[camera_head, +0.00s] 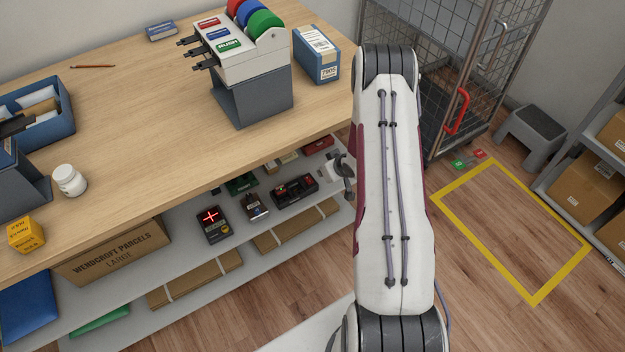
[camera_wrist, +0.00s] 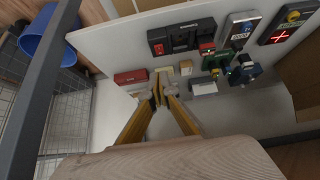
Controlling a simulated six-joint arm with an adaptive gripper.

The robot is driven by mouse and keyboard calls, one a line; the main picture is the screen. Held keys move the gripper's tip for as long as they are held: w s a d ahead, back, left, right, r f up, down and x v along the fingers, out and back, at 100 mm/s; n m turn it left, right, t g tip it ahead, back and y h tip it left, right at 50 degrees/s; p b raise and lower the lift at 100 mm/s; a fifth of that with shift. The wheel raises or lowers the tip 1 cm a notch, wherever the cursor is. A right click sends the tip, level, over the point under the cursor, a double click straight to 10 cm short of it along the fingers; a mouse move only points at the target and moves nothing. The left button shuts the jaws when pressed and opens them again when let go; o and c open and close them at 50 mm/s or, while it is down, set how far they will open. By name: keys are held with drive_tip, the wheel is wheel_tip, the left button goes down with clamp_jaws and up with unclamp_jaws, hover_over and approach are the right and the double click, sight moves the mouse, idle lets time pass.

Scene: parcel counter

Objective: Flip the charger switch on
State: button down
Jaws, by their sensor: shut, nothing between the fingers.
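A black device with a red switch-like part, which looks like the charger (camera_head: 293,192), sits on the shelf under the counter. It also shows in the wrist view (camera_wrist: 182,38), with the red part (camera_wrist: 158,48) at its left end. The switch's position is too small to tell. My gripper (camera_wrist: 159,82) is shut and empty, its fingertips together over the shelf, below the charger in the wrist picture and apart from it. In the camera_head view, my arm hides most of the gripper.
Near the charger stand a dark unit with a lit red cross (camera_head: 211,220), a small grey-black device (camera_head: 256,206), a green part (camera_head: 241,183) and a red box (camera_head: 318,142). The wooden counter (camera_head: 140,110) overhangs the shelf. A wire cage (camera_head: 430,70) stands to the right.

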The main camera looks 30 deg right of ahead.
drive_tip(key=shift+w+a+r, duration=0.1)
drive_tip(key=shift+w+r, duration=0.15)
drive_tip(key=shift+w, duration=0.1)
drive_tip(key=shift+f, duration=0.1)
hover_over(311, 182)
drive_tip(key=shift+s+a+f, duration=0.1)
drive_tip(key=shift+s+f, duration=0.1)
drive_tip(key=shift+f, duration=1.8)
drive_tip(key=shift+s+f, duration=0.15)
drive_tip(key=shift+f, duration=1.8)
drive_tip(key=shift+s+f, duration=0.15)
drive_tip(key=shift+f, duration=0.8)
drive_tip(key=shift+s+f, duration=0.15)
drive_tip(key=shift+f, duration=0.75)
drive_tip(key=shift+f, duration=0.15)
drive_tip(key=shift+s+f, duration=0.25)
drive_tip(key=shift+f, duration=0.3)
drive_tip(key=shift+r, duration=0.45)
